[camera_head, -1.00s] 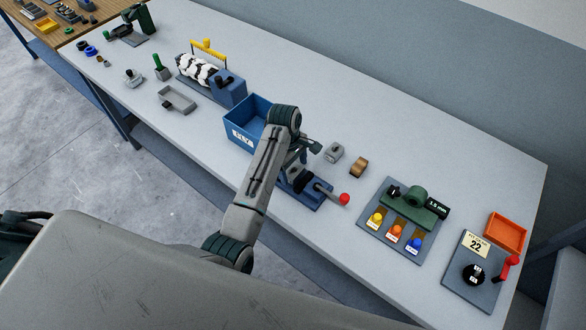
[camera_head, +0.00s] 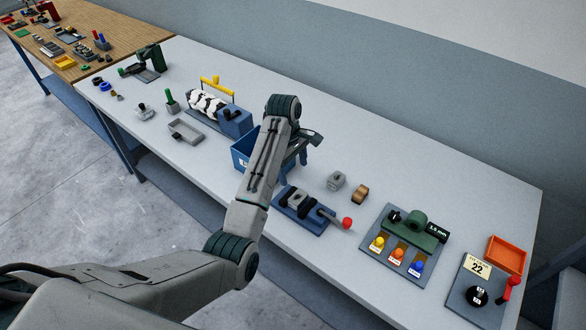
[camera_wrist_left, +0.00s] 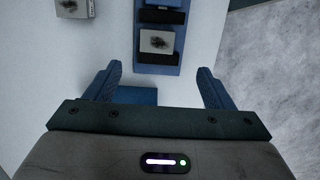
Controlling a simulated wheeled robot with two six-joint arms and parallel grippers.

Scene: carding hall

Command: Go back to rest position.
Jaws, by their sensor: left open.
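My left gripper (camera_head: 294,170) is above the bench, between the blue bin (camera_head: 241,158) and the blue fixture with a grey block and red-knobbed lever (camera_head: 303,210). In the left wrist view the two blue fingers of my left gripper (camera_wrist_left: 160,88) stand wide apart, with nothing held between them. That view shows part of the fixture (camera_wrist_left: 158,65) beyond the fingertips, apart from them. My left forearm hides much of the blue bin. My right gripper is in neither view.
A grey block (camera_head: 336,181) and a brown spool (camera_head: 360,194) lie right of the fixture. Farther right are a green gauge board (camera_head: 375,222) and an orange tray (camera_head: 506,254). A black-and-white roller unit (camera_head: 235,122) stands behind the bin.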

